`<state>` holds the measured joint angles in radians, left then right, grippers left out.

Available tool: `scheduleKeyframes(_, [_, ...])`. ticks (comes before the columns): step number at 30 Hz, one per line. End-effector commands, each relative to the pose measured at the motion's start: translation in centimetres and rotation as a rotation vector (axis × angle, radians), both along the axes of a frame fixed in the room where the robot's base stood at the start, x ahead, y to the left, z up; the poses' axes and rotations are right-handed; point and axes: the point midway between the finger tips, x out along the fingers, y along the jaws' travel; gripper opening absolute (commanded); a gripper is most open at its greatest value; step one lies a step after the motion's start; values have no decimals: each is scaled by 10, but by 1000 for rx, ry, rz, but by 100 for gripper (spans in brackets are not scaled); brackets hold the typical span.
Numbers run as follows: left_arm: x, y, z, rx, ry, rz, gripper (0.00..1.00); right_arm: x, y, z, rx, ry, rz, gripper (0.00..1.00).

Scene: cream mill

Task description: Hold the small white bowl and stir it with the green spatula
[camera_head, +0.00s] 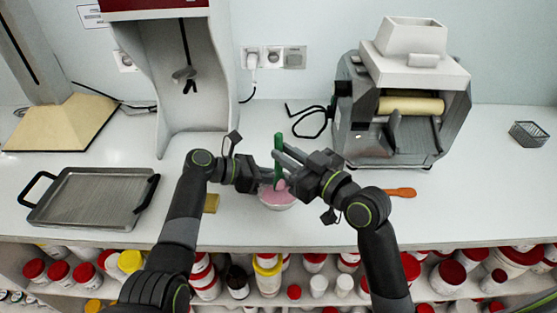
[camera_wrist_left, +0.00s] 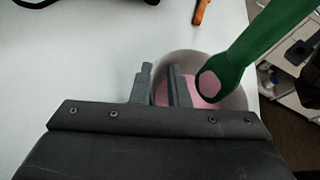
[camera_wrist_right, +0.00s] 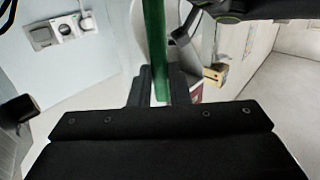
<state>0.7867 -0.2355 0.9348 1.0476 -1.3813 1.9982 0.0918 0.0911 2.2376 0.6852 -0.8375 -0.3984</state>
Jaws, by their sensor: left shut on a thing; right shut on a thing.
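The small white bowl (camera_head: 278,203) holds pink contents and stands on the counter near its front edge. It also shows in the left wrist view (camera_wrist_left: 237,99). My left gripper (camera_head: 262,179) is shut on the bowl's rim, one finger inside and one outside. The green spatula (camera_head: 278,158) is upright, with its lower end in the bowl over the pink contents; a hole shows in its head in the left wrist view (camera_wrist_left: 232,68). My right gripper (camera_head: 284,160) is shut on the spatula's handle, which rises between its fingers in the right wrist view (camera_wrist_right: 157,45).
A metal tray (camera_head: 92,226) lies on the left. A grey mill (camera_head: 398,110) stands behind right, with an orange-handled tool (camera_head: 400,192) before it. A yellow block (camera_head: 211,203) lies left of the bowl.

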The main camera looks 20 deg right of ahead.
Motion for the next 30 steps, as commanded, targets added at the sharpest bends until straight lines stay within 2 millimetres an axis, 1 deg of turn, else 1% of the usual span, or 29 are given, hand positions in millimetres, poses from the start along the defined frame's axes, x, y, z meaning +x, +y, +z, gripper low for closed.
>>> scheduleKeyframes(1, [-1,1,-4,4,4,0,0,0,0,0,0,-1,0,0])
scheduleKeyframes(12, [-1,1,-4,4,4,0,0,0,0,0,0,-1,0,0])
scheduleKeyframes(30, [-1,1,-4,4,4,0,0,11,7,-1,0,0,0,0])
